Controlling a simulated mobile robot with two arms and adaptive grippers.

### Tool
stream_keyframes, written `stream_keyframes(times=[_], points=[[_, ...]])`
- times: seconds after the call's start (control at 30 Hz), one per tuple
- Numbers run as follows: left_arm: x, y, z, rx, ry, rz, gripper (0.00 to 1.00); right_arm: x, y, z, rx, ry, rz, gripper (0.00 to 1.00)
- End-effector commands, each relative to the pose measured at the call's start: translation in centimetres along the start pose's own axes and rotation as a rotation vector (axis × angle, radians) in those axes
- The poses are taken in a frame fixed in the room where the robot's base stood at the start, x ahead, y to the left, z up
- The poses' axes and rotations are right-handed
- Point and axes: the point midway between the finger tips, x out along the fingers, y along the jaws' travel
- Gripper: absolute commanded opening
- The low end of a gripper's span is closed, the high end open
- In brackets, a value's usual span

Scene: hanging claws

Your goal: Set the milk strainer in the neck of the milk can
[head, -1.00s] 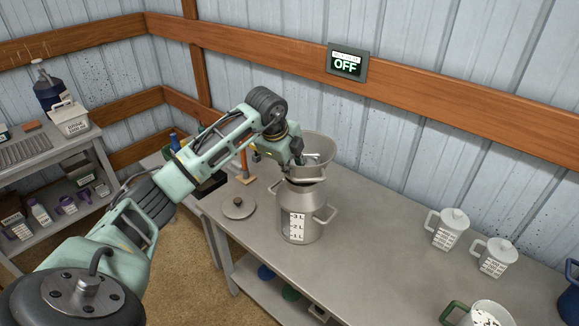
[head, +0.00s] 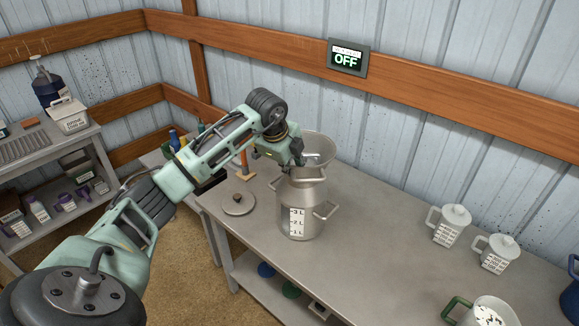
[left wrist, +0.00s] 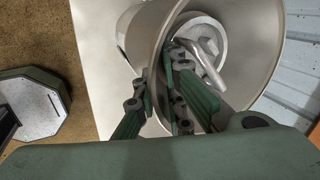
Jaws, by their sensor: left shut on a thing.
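The milk strainer (head: 318,147), a wide grey metal funnel, is at the milk can's mouth in the head view. Its lower end meets the neck of the milk can (head: 300,215), with no clear gap showing; I cannot tell how deep it sits. The can is grey, upright, with side handles and a litre scale. My left gripper (head: 297,157) is shut on the strainer's near wall. In the left wrist view the fingers (left wrist: 182,100) straddle the wall of the strainer (left wrist: 262,45), with metal fittings inside it. The can's neck is partly hidden. My right gripper is out of view.
A round lid (head: 238,204) lies on the bench (head: 370,240) left of the can. A brown-handled tool (head: 244,165) is behind the lid.

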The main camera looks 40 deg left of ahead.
Motion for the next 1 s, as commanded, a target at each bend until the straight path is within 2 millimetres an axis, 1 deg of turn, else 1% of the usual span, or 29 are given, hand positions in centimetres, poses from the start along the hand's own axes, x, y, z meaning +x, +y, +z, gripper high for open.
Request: stream_keyframes(times=[0.03, 0.07, 0.1, 0.3, 0.57, 0.67, 0.77, 0.87, 1.0], points=[[0.1, 0.0, 0.0, 0.000, 0.000, -0.002, 0.00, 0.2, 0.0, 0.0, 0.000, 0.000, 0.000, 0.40], [0.1, 0.0, 0.0, 0.000, 0.000, -0.002, 0.10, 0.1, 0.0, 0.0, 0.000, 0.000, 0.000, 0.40], [0.1, 0.0, 0.0, 0.000, 0.000, -0.002, 0.14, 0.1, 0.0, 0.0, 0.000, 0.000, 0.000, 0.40], [0.1, 0.1, 0.0, 0.000, 0.000, 0.000, 0.32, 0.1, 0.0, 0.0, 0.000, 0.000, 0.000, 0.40], [0.3, 0.3, 0.0, 0.001, -0.001, 0.007, 0.32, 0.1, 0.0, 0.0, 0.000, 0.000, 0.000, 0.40], [-0.1, 0.2, 0.0, 0.000, -0.001, 0.005, 0.32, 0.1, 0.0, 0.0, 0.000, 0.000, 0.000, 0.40], [-1.3, 0.1, 0.1, 0.000, -0.002, 0.002, 0.32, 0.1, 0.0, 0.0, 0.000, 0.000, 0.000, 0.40], [-3.2, 0.0, 0.1, 0.002, -0.002, -0.001, 0.32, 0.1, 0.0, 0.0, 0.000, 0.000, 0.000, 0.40], [-6.4, 0.0, 0.1, 0.001, -0.002, -0.002, 0.32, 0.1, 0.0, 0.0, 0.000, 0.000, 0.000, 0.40]])
